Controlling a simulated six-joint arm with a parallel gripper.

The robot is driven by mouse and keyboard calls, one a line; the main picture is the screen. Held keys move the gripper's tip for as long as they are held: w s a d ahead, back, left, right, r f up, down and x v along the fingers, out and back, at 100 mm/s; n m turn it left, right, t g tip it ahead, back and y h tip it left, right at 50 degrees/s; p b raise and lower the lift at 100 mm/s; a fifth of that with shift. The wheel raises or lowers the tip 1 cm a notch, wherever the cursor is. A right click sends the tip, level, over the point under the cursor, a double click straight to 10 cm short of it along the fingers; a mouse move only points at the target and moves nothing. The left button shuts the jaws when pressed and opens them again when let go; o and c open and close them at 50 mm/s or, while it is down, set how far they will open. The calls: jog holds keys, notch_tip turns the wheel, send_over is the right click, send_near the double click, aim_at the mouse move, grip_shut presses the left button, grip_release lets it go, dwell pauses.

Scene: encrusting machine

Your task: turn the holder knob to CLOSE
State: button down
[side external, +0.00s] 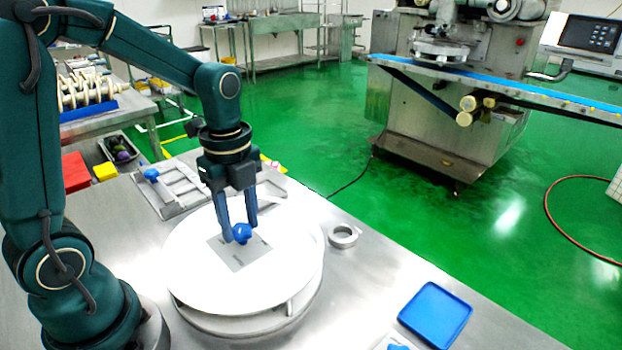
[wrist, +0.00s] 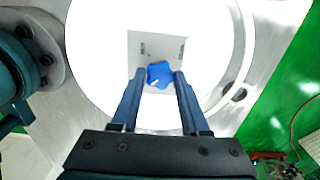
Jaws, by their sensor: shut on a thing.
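The holder knob (side external: 242,233) is blue and lobed. It sits on a grey square plate (side external: 226,252) in the middle of a round white disc (side external: 195,270). My gripper (side external: 240,232) points straight down over the disc, with its blue fingers on either side of the knob. In the wrist view the knob (wrist: 160,75) lies between the two fingertips (wrist: 160,76), and the gripper is shut on it. A white mark shows on the knob's lower left. Small dark marks are on the plate at both sides; I cannot read their lettering.
A metal ring (side external: 343,236) lies on the steel table right of the disc. A blue tray (side external: 436,314) is at the front right. A grey frame fixture (side external: 180,188) stands behind the disc. Red (side external: 75,172) and yellow (side external: 105,171) blocks are at the left.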

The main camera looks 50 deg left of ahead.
jog(key=shift+r, duration=0.1)
dwell(0.5)
jog(key=shift+c, duration=2)
grip_release()
jog(key=shift+r, duration=2.55)
